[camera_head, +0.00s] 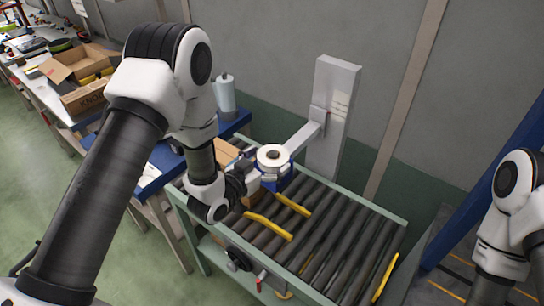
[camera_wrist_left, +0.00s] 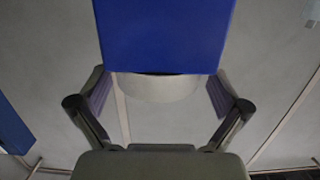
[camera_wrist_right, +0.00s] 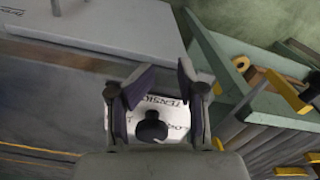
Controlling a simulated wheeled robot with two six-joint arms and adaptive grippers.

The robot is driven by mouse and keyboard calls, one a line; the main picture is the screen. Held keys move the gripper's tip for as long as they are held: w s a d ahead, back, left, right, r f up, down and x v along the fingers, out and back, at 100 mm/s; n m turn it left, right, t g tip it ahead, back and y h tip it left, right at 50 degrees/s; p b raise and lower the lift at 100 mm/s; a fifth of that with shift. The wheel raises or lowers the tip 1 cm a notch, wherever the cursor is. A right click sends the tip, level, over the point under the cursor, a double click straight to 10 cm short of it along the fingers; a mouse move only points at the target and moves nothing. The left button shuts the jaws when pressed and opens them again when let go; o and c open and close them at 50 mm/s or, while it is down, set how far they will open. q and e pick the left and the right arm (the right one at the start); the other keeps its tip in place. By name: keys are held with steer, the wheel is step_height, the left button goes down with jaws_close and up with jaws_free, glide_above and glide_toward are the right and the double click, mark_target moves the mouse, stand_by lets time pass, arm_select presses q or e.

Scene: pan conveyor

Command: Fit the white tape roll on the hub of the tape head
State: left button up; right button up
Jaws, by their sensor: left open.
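The white tape roll (camera_head: 264,164) lies flat at the blue tape head (camera_head: 283,182), at the end of a grey arm over the conveyor. Whether the hub passes fully through it is unclear. My left gripper (camera_head: 247,183) is open just left of the roll and tape head. In the left wrist view, a white curved surface, apparently the roll (camera_wrist_left: 158,88), shows between the open fingers, below a blue block (camera_wrist_left: 163,35). My right gripper (camera_wrist_right: 157,74) is open in the right wrist view, in front of a white box marked TENSION (camera_wrist_right: 172,112) with a black knob (camera_wrist_right: 151,129).
The roller conveyor (camera_head: 345,245) with yellow guides (camera_head: 268,226) lies below the tape head. A grey post (camera_head: 332,120) stands behind it.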

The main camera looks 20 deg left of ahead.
arm_select(q)
steer(key=v, duration=0.6)
steer(key=shift+s+a, duration=0.15)
steer(key=shift+s, duration=0.05)
